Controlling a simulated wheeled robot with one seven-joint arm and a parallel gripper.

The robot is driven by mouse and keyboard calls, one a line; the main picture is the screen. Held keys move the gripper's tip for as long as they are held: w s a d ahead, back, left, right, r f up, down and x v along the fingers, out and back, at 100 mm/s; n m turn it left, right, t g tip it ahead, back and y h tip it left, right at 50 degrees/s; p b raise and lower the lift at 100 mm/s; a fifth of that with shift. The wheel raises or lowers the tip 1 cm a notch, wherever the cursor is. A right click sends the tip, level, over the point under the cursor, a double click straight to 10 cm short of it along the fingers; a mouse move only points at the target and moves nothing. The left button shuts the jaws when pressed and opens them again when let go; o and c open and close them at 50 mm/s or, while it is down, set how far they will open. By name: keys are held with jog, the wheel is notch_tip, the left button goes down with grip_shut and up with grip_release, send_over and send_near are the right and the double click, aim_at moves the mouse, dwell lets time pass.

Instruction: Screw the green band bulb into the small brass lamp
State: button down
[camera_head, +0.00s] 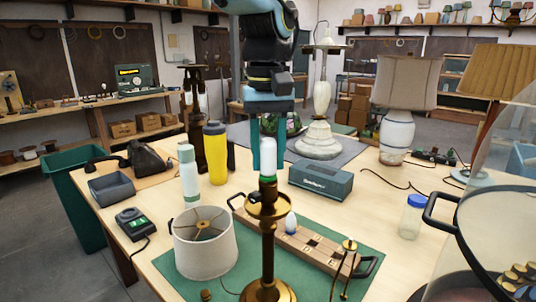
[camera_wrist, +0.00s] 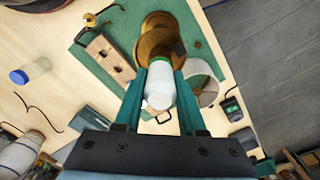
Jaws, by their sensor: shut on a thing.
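The green band bulb (camera_head: 268,156), white with a green ring near its base, stands upright between the teal fingers of my gripper (camera_head: 268,150). My gripper is shut on it from above. The small brass lamp (camera_head: 268,238) stands upright at the front, with its socket and drip cup directly under the bulb. The bulb's base meets the top of the socket in the head view; how deep it sits is hidden. In the wrist view, the bulb (camera_wrist: 160,84) lies between both fingertips, with the brass lamp (camera_wrist: 158,38) beyond it.
A wooden bulb rack (camera_head: 315,249) with another white bulb (camera_head: 291,223) lies on the green mat. A drum shade (camera_head: 205,243) stands left of the lamp. A yellow bottle (camera_head: 216,153), grey-green box (camera_head: 320,180) and large glass jar (camera_head: 500,220) stand around.

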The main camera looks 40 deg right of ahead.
jog(key=shift+m, duration=1.1)
jog(key=shift+c, duration=2)
grip_release()
notch_tip(320, 180, up, 11)
jog(key=b, duration=0.2)
jog(key=shift+f+b, duration=0.1)
jog(key=shift+b, duration=0.3)
jog(key=w+a+f+n+b, duration=0.1)
jog(key=w+a+f+n, duration=0.2)
jog(key=w+a+f, duration=1.1)
jog(key=s+a+f+n+t+b, duration=0.1)
jog(key=a+f+n, duration=0.2)
jog(key=a+f, duration=1.4)
jog(key=a, duration=0.4)
jog(key=shift+s+f+t+b, duration=0.15)
jog(key=shift+t+b, duration=0.15)
jog(key=shift+b, duration=0.05)
